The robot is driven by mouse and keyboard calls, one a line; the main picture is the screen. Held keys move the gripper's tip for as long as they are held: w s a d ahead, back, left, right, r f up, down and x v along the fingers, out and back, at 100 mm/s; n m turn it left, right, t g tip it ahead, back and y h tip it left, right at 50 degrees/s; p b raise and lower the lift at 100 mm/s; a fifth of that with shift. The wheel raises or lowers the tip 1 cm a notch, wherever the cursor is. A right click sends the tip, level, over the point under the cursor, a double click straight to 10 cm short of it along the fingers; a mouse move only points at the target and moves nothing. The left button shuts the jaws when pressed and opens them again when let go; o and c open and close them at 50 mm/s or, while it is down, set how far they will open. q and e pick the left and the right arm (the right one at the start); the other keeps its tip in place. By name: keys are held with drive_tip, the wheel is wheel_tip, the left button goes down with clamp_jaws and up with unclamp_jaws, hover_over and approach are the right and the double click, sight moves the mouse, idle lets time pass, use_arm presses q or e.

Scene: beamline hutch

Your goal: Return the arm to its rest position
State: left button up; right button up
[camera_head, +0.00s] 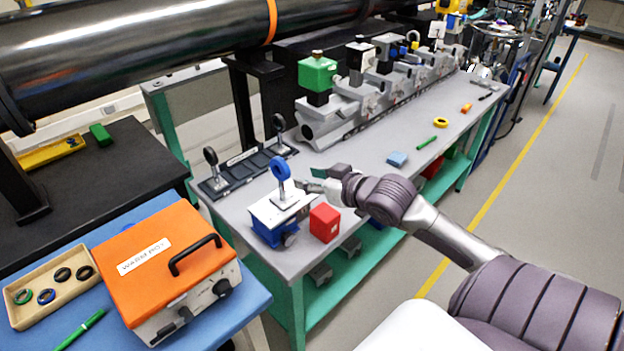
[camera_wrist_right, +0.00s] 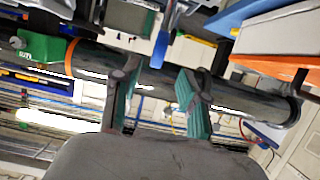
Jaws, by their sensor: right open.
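My right arm comes in from the right in the head view. Its gripper (camera_head: 318,178) is over the grey bench, just right of a blue ring (camera_head: 280,168) that stands upright on a small white-topped blue stage (camera_head: 284,208). In the right wrist view the two fingers of this gripper (camera_wrist_right: 158,98) are spread apart with nothing held between them. A blue upright piece (camera_wrist_right: 160,48), perhaps the same ring, shows beyond the fingers. My left gripper is in neither view.
A red block (camera_head: 324,222) stands on the bench just below the gripper. A dark rack (camera_head: 246,170) with upright ring holders is to the left. An orange box (camera_head: 165,255) sits on the blue table. A grey rail assembly (camera_head: 335,112) runs behind. The floor at right is clear.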

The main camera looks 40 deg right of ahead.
drive_tip(key=shift+s+r, duration=0.1)
drive_tip(key=shift+s, duration=0.05)
idle(0.4)
drive_tip(key=s+a+f+g, duration=0.3)
drive_tip(key=s+a+f, duration=0.15)
drive_tip(key=f, duration=0.25)
drive_tip(key=s+a+f+g, duration=0.2)
drive_tip(key=s+a+f, duration=0.2)
drive_tip(key=s+f, duration=0.15)
drive_tip(key=s+a+f+n+g, duration=0.1)
drive_tip(key=s+a+f+g, duration=0.2)
drive_tip(key=s+a, duration=0.3)
drive_tip(key=s+a+f+g, duration=0.2)
drive_tip(key=s+a+f, duration=0.15)
drive_tip(key=s, duration=0.35)
wheel_tip(320, 180, down, 26)
drive_tip(key=s+g+h, duration=0.1)
drive_tip(key=s+g, duration=0.1)
drive_tip(key=s+d+f+g, duration=0.1)
drive_tip(key=s+d+f, duration=0.2)
drive_tip(key=s+f, duration=1.2)
drive_tip(key=shift+s+f, duration=0.25)
drive_tip(key=shift+s, duration=0.5)
